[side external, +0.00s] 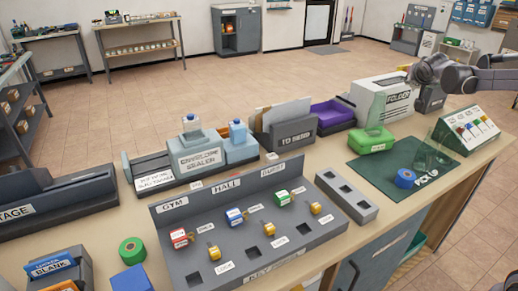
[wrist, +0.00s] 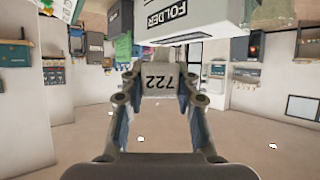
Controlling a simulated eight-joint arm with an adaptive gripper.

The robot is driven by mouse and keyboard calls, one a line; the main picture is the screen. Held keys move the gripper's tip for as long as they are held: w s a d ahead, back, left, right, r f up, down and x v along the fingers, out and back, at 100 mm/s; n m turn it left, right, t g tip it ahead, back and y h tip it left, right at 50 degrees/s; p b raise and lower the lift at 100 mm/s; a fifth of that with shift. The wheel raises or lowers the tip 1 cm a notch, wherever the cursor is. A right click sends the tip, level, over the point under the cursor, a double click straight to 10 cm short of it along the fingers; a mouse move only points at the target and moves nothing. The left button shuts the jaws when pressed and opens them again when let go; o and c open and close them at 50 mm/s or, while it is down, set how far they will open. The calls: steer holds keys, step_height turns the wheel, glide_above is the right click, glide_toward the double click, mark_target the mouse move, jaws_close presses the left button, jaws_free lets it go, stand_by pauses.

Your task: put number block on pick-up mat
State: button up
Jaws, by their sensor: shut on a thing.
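My gripper (wrist: 158,88) is shut on the number block (wrist: 159,79), a pale block marked 722 that appears upside down between the fingertips in the wrist view. In the side external view my gripper (side external: 418,74) is at the upper right, raised beside the white folder machine; the block cannot be made out there. The dark green pick-up mat (side external: 388,171) lies on the right part of the counter, nearer the camera than my gripper and below it.
The folder machine (side external: 381,103) stands behind the mat, with a sloped card stand (side external: 468,130) to its right. A clear greenish object (side external: 431,154) is near the mat's right side. A grey block with square holes (side external: 346,194) lies left of the mat.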

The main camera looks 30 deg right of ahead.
steer(key=s+d+r+m+g+h, duration=0.1)
steer(key=s+d+r+m+g, duration=0.1)
steer(key=d+m+g, duration=0.3)
steer(key=s+d+r+m+g+h, duration=0.1)
steer(key=d+r+m+g+h, duration=0.15)
steer(key=d, duration=0.45)
steer(key=shift+y, duration=0.35)
steer(key=f, duration=2.8)
steer(key=shift+s+d, duration=0.1)
steer(key=shift+d, duration=0.1)
steer(key=o, duration=0.9)
